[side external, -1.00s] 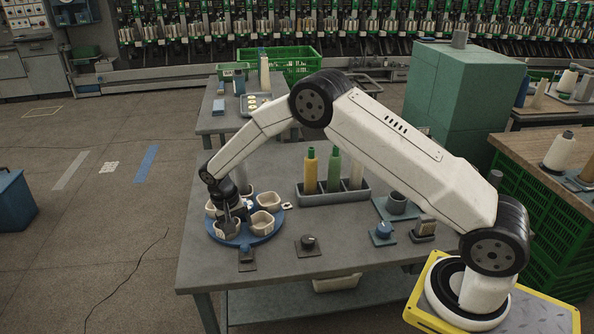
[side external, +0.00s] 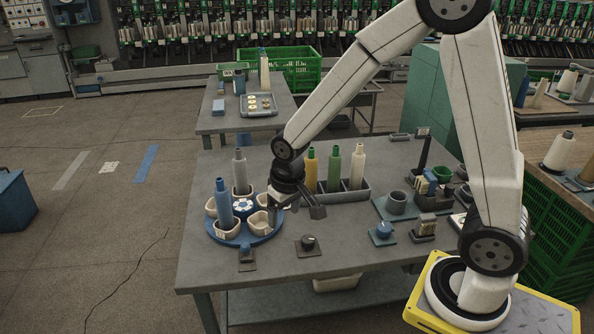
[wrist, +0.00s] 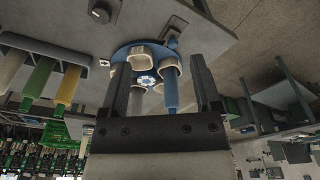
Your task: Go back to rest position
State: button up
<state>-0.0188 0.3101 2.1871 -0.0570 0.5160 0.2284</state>
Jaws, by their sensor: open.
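My gripper (side external: 297,212) is open and empty, at the right side of the blue turntable (side external: 232,243), above the grey table. In the wrist view its two fingers (wrist: 157,62) stand apart with nothing gripped between them. The turntable bears several cream cups. A blue bottle (side external: 223,203) stands in the front-left cup (side external: 229,230), and a grey bottle (side external: 240,172) stands at a back cup. The front-right cup (side external: 261,224) shows no bottle. In the wrist view, the turntable (wrist: 128,50) and the blue bottle (wrist: 171,92) lie beyond the fingers.
Yellow (side external: 310,168), green (side external: 334,168) and cream (side external: 357,167) bottles stand in a grey rack (side external: 343,194) right behind my gripper. Black (side external: 308,243) and blue (side external: 383,231) knobs sit toward the front. A small organiser (side external: 435,197) stands right. The table's front middle is mostly clear.

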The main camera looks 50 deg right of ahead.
jog(key=s+r+n+t, duration=0.1)
jog(key=s, duration=0.8)
jog(key=shift+s+r+n, duration=0.15)
jog(key=shift+s+n, duration=0.1)
jog(key=shift+n, duration=0.15)
jog(key=shift+d, duration=0.1)
dwell(0.3)
